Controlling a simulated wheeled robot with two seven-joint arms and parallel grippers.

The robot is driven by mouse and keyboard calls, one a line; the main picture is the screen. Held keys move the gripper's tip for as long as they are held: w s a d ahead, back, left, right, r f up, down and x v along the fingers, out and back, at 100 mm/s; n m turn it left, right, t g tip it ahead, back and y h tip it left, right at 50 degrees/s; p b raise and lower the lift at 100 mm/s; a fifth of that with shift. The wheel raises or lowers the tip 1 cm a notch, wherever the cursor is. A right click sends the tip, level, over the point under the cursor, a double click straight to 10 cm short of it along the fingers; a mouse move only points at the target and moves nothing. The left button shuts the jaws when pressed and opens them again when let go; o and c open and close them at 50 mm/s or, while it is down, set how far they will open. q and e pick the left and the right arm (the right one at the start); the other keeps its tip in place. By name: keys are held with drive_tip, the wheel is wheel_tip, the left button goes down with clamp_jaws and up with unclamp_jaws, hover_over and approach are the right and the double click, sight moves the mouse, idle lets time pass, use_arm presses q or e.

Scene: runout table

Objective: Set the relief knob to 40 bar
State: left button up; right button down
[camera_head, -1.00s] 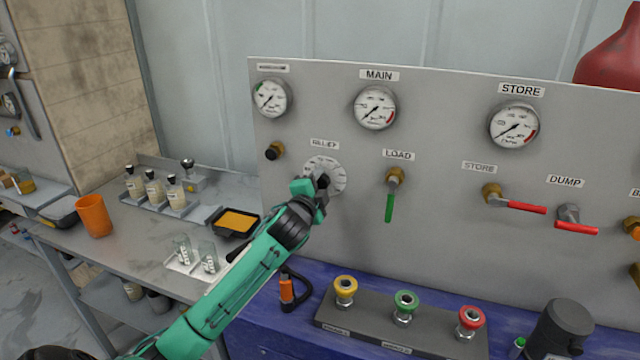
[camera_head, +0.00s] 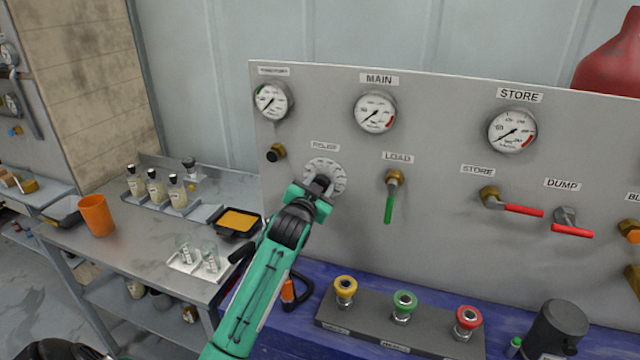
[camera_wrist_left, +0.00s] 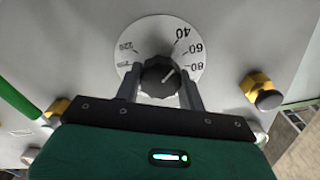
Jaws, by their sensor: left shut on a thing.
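The relief dial plate (camera_head: 338,172) is a white disc on the grey panel, under the RELIEF label (camera_head: 325,147). In the left wrist view, the dark relief knob (camera_wrist_left: 157,85) sits on the dial plate (camera_wrist_left: 150,32), where 40, 60 and 80 read along the right side. The knob's white pointer line slants up and right, roughly toward 60; its exact setting is hard to tell. My left gripper (camera_head: 320,184) is shut on the knob, with one finger on each side in the left wrist view (camera_wrist_left: 160,92). In the head view it mostly hides the knob. My right gripper is not in view.
A brass fitting with a black cap (camera_head: 275,153) is left of the dial. The green LOAD lever (camera_head: 390,205) hangs down to the right. Red STORE (camera_head: 523,209) and DUMP (camera_head: 572,230) levers are farther right. A block with coloured couplings (camera_head: 402,325) stands below.

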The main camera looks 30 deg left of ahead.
use_arm(q)
drive_tip(key=shift+f+n, duration=0.15)
drive_tip(key=shift+n, duration=0.55)
drive_tip(key=o, duration=1)
drive_tip(key=shift+s, duration=0.15)
drive_tip(key=b+v, duration=0.3)
drive_tip(key=v, duration=1)
drive_tip(key=shift+s+d, duration=0.2)
drive_tip(key=shift+s, duration=0.05)
